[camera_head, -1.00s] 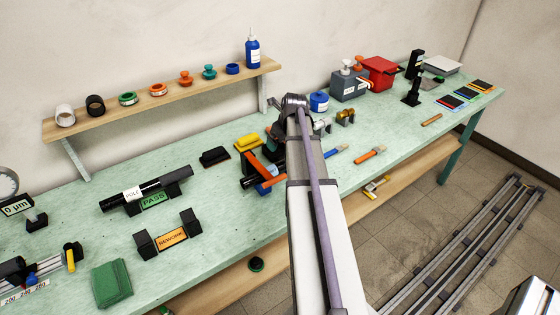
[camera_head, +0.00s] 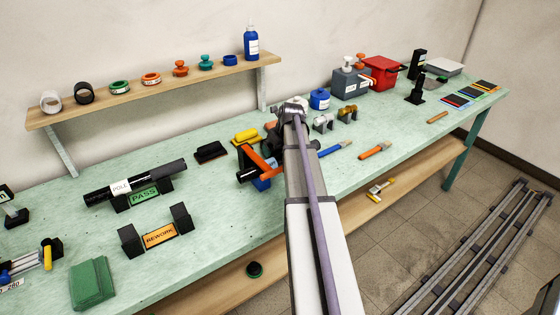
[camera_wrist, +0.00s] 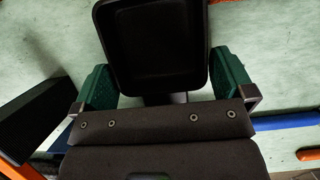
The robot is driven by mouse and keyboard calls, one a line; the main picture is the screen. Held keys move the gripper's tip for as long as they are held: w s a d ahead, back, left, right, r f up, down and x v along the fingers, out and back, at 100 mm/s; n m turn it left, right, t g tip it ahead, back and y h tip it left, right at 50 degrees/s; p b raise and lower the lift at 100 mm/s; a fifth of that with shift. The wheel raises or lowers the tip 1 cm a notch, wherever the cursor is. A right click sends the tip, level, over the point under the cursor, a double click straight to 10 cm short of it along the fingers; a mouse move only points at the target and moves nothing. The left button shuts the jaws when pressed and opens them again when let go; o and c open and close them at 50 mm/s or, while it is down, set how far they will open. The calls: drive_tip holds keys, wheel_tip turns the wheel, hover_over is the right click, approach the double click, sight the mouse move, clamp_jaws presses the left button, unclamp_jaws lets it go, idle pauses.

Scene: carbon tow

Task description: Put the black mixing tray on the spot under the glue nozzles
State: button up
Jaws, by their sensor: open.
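The black mixing tray (camera_wrist: 155,45), with raised rim and rounded corners, shows in the wrist view, ahead of the palm. My gripper (camera_wrist: 163,75) is open, with one green finger at each side of the tray's near part; whether they touch it I cannot tell. In the head view my arm hides the tray and the fingers. A grey container with a white pump top (camera_head: 350,82) and a red container with an orange top (camera_head: 380,72) stand at the back of the bench; they may be the glue nozzles. The spot under them cannot be made out.
A blue-handled tool (camera_head: 334,148) and an orange-handled tool (camera_head: 375,150) lie right of my arm. A red-orange and blue item (camera_head: 258,165), a black block (camera_head: 210,152) and a yellow piece (camera_head: 247,136) are left of it. A blue jar (camera_head: 319,99) stands behind.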

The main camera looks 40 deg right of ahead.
drive_tip(key=shift+f, duration=0.25)
drive_tip(key=shift+w, duration=0.1)
drive_tip(key=c, duration=0.7)
